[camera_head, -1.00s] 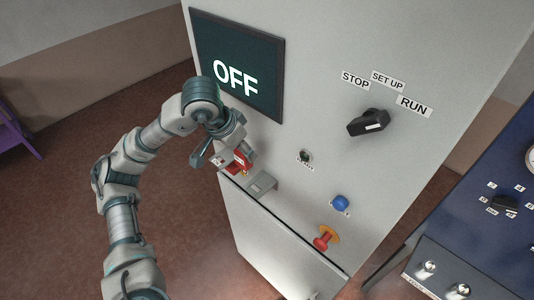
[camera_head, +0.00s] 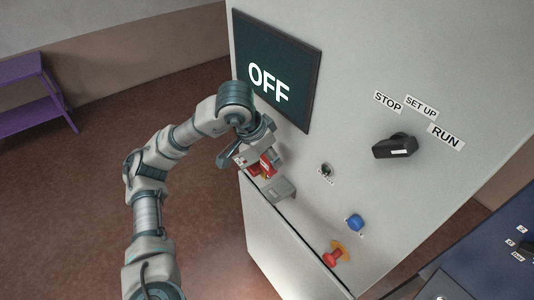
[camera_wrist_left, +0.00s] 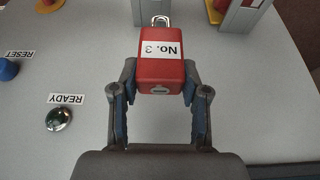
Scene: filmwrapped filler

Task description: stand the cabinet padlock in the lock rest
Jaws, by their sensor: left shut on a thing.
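A red padlock (camera_head: 266,166) with a white label is in my left gripper (camera_head: 252,158), in front of the cabinet. In the wrist view the padlock (camera_wrist_left: 161,72) reads "No. 3", and its metal shackle points to the top of the picture. The two fingers of the left gripper (camera_wrist_left: 160,88) are shut on its sides. A grey bracket (camera_head: 280,190), which looks like the lock rest, sticks out of the cabinet just below and right of the padlock. Grey uprights (camera_wrist_left: 240,18) show at the top right of the wrist view, apart from the padlock. My right gripper is out of view.
The cabinet front (camera_head: 370,70) carries an OFF screen (camera_head: 275,70), a black selector (camera_head: 395,147), a READY lamp (camera_wrist_left: 59,119), a blue RESET button (camera_head: 354,222) and a red knob (camera_head: 332,258). A blue panel (camera_head: 490,265) stands at lower right.

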